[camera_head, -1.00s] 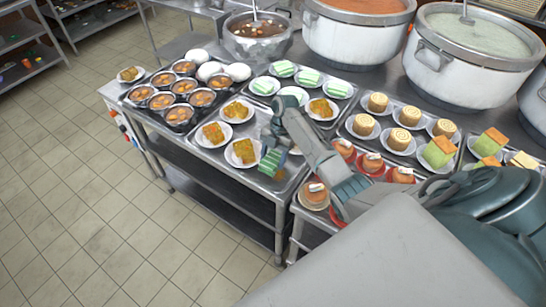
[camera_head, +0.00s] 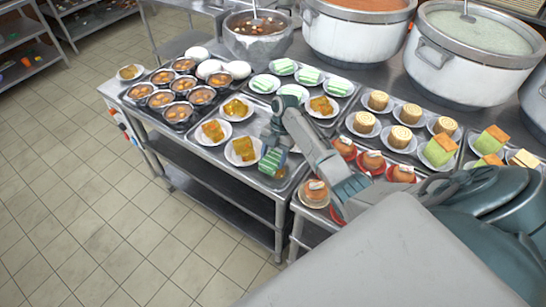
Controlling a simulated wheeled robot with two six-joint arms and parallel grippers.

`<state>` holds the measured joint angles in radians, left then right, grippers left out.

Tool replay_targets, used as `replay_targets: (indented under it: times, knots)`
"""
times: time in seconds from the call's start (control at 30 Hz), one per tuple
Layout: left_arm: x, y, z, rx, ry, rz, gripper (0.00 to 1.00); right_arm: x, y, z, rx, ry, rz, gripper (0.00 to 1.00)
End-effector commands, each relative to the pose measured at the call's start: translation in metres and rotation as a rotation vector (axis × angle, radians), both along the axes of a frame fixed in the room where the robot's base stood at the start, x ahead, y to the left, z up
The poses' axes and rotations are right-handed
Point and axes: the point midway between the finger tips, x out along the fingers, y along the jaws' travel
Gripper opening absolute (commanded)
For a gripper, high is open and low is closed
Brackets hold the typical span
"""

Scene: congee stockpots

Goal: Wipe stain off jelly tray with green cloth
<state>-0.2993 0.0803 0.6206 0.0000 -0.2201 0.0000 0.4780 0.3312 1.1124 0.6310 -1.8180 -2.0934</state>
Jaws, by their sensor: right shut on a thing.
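The jelly tray (camera_head: 279,185) is a metal tray on the steel table, with plates of orange-yellow jelly (camera_head: 213,131) on it. My right gripper (camera_head: 271,158) is over the tray's front right corner, beside the nearest jelly plate. It is shut on the green cloth (camera_head: 268,163), which shows as a small green patch at the fingertips. The cloth is low over the tray; whether it touches the surface I cannot tell. I cannot make out a stain; the gripper and cloth cover part of this corner. My left gripper is not in view.
Dark bowls of food (camera_head: 178,112) stand on the left tray. Plates of green-and-white cakes (camera_head: 310,76) are behind the jelly. Red-plated buns (camera_head: 371,162) and rolled cakes (camera_head: 400,137) are close on the right. Large stockpots (camera_head: 455,70) stand at the back.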

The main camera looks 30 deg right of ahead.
Motion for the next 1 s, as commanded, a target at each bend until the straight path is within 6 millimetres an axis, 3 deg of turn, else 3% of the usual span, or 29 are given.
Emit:
replay_targets:
  times: [0.63, 1.0]
  knots:
    - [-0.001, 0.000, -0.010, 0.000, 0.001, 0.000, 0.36, 0.000, 0.000, -0.014, 0.000, 0.000, 0.000, 0.38]
    - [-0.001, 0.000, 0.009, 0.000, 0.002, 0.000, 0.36, -0.017, -0.007, -0.008, -0.001, 0.002, 0.001, 0.38]
